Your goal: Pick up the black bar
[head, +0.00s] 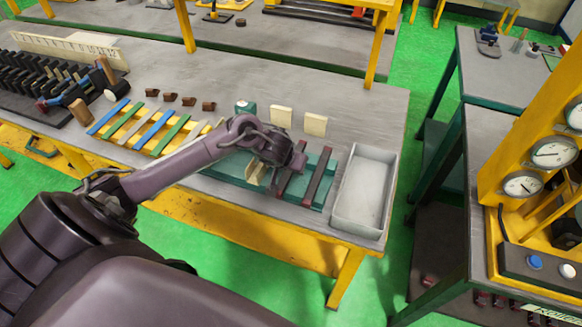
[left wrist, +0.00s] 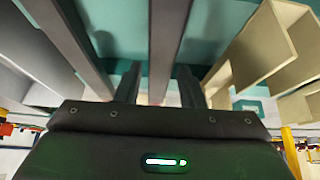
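Two long dark bars lie side by side in a teal tray (head: 233,168). The nearer-to-gripper black bar (head: 290,178) is the left one; the other dark bar (head: 319,178) lies to its right. My left gripper (head: 284,163) is over the left bar, pointing down. In the left wrist view, the fingers of my left gripper (left wrist: 158,88) stand apart on either side of one bar (left wrist: 168,40), with visible gaps. The second bar (left wrist: 72,40) runs to the left. The hand partly hides the bar's far end in the head view. My right gripper is not in view.
A cream folded piece (head: 255,173) stands in the tray just left of the bar; it is close in the left wrist view (left wrist: 250,48). A pale open bin (head: 365,190) stands right of the tray. Coloured strips (head: 155,130) lie at left. Two cream blocks (head: 316,124) stand behind.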

